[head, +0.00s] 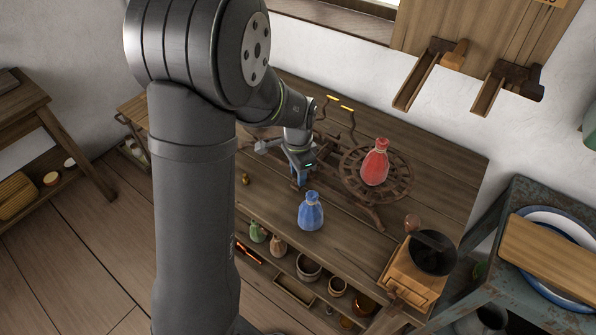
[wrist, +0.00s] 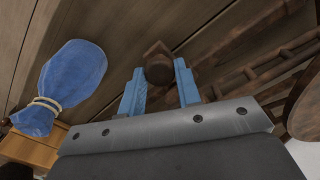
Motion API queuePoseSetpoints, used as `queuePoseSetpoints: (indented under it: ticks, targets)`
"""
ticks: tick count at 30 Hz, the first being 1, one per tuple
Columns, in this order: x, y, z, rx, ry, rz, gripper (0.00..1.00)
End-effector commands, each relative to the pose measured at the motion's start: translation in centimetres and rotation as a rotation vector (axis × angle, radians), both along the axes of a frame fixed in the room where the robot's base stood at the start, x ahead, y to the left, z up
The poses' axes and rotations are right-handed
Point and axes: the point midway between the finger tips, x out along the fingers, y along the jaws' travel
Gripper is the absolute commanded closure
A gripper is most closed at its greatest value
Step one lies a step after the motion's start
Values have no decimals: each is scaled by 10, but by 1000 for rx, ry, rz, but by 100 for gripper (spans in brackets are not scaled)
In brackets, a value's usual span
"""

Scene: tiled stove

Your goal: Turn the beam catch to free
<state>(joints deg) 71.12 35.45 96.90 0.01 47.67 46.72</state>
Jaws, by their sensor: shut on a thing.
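A dark brown knob (wrist: 158,66), which looks like the beam catch, stands between the two blue fingers of my gripper (wrist: 160,88) in the wrist view. The gripper is shut on it. In the head view my gripper (head: 301,176) is low over the tabletop, left of a brown scale. The knob is hidden there, so I cannot tell which way the catch is turned. The scale has a round slatted pan (head: 349,168) and thin upright arms with yellow tips (head: 340,103). A red tied pouch (head: 375,164) stands on the pan.
A blue tied pouch (head: 311,213) stands near the table's front edge, close to my gripper; it also shows in the wrist view (wrist: 75,78). A small brass piece (head: 245,180) lies to the left. A wooden grinder (head: 412,275) stands at the right corner. Pots and pouches fill the shelf below.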

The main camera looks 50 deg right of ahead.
Motion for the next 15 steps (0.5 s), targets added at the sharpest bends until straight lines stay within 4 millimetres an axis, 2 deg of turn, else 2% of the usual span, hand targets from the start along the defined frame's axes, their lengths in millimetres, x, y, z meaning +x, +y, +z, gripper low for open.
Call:
queuePoseSetpoints:
  ticks: [13, 14, 15]
  targets:
    - [0, -1, 1, -1, 0, -9, 92]
    - [0, -1, 1, -1, 0, -9, 64]
    - [0, -1, 1, -1, 0, -9, 56]
